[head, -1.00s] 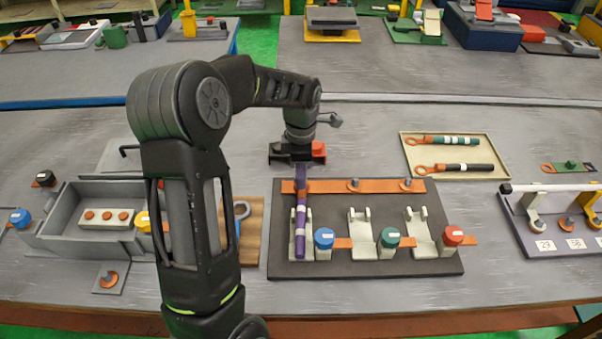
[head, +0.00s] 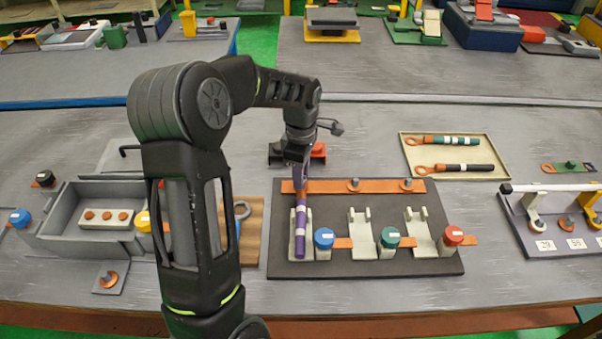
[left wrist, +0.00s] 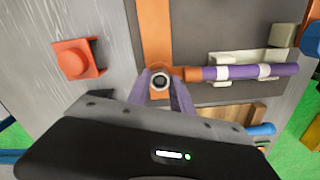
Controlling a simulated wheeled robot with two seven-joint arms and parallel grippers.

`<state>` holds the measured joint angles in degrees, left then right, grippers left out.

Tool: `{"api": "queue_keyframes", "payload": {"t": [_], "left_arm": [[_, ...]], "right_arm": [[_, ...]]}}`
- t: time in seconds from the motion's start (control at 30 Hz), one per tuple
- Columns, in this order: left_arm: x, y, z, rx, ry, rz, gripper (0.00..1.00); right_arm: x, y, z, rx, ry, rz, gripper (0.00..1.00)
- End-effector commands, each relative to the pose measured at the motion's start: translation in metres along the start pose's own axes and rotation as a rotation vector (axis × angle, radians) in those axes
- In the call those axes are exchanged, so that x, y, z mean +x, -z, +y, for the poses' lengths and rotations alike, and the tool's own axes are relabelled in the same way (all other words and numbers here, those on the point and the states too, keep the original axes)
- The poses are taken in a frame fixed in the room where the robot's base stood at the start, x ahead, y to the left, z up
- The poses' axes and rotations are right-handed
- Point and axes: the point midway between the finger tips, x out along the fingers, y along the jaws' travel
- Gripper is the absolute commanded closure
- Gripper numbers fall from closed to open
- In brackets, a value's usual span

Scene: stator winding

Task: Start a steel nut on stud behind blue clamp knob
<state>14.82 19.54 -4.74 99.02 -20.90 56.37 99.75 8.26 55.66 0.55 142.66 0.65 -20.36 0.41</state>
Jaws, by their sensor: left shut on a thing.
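My left gripper (head: 299,180) is over the left end of the copper bar (head: 330,186), behind the blue clamp knob (head: 324,238). In the left wrist view its fingers (left wrist: 160,84) are shut on a small steel nut (left wrist: 160,81), over the bar beside the copper lug (left wrist: 191,74) of a purple cable. The purple cable (head: 300,232), with white bands, lies in the left cradle. The stud there is hidden by the gripper and nut, so I cannot tell whether the nut touches it. My right gripper is not in view.
Two more studs with hardware (head: 353,185) stand along the bar. Green (head: 390,238) and red (head: 453,236) knobs stand to the right beside empty cradles. A tray (head: 408,148) holds two cables.

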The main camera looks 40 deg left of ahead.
Motion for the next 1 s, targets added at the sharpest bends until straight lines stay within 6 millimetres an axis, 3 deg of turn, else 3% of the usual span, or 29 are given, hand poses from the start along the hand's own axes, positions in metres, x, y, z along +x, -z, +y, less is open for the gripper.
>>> {"api": "queue_keyframes", "payload": {"t": [0.17,0.4,0.43,0.73,1.0], "left_arm": [[0.0042,-0.0004,-0.0032,0.199,0.011,-0.001,1.00],[0.0044,-0.0004,-0.0034,0.221,0.012,-0.001,1.00],[0.0044,-0.0004,-0.0035,0.221,0.012,-0.001,0.72],[0.0022,-0.0002,-0.0018,0.219,0.006,-0.001,0.48],[0.0002,-0.0001,-0.0010,0.219,0.003,0.000,0.48]], "right_arm": [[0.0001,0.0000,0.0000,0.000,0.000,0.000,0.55],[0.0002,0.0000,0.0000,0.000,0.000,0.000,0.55],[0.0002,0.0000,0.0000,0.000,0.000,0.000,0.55],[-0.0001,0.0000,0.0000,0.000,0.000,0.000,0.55],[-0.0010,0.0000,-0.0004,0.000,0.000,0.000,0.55]]}}
